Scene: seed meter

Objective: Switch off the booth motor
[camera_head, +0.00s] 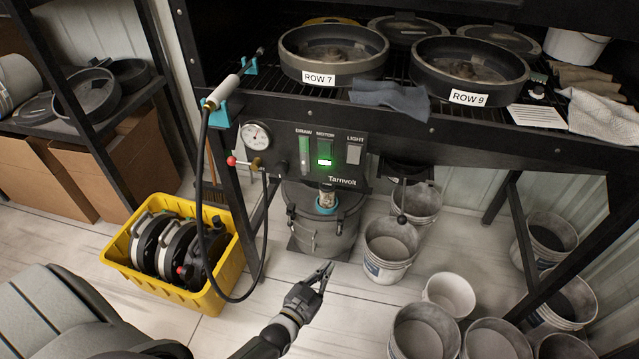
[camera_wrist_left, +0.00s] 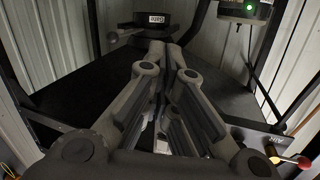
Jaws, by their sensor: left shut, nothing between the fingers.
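The booth's control panel, marked Tarnvolt (camera_head: 341,181), is under the front edge of the rack. My right gripper is not in view.
A pressure dial (camera_head: 256,134), a red-knobbed valve (camera_head: 232,161) and a hanging black hose (camera_head: 201,220) are left of the panel. A yellow crate (camera_head: 232,286) stands below. A grey canister (camera_head: 318,236) and several buckets (camera_head: 389,249) stand beneath. Pans (camera_head: 332,55) lie above.

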